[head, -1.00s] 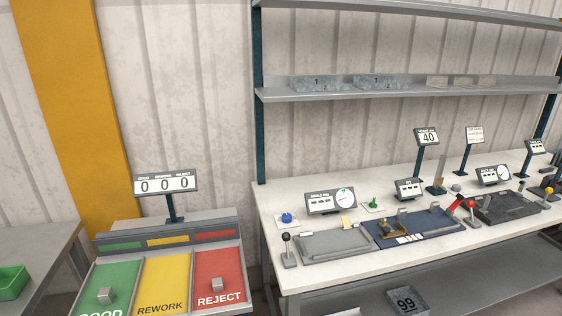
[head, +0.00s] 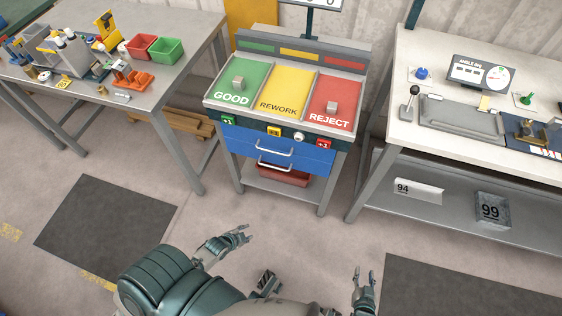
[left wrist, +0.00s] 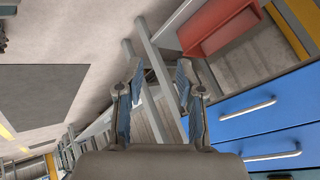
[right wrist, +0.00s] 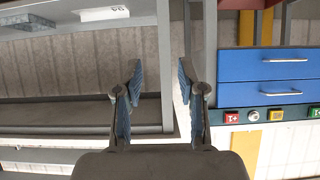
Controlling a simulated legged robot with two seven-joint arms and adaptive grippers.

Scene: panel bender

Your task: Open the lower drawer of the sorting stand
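The sorting stand (head: 237,172) has two blue drawers under its GOOD, REWORK and REJECT top. The lower drawer (head: 312,165) looks closed, as does the upper drawer (head: 317,152); each has a silver bar handle. My left gripper (head: 243,232) is open and empty, in front of the stand and apart from it. The left wrist view shows the lower drawer (left wrist: 222,116) at the right, beyond the fingers. My right gripper (head: 364,275) is open and empty, further back and to the right. In the inverted right wrist view the lower drawer (right wrist: 238,66) is above the upper one.
A red bin (head: 284,176) sits on the stand's bottom shelf. A table with bins and fixtures (head: 189,22) stands left; a workbench (head: 408,140) with a lower shelf stands right. Clear floor lies between my grippers and the stand.

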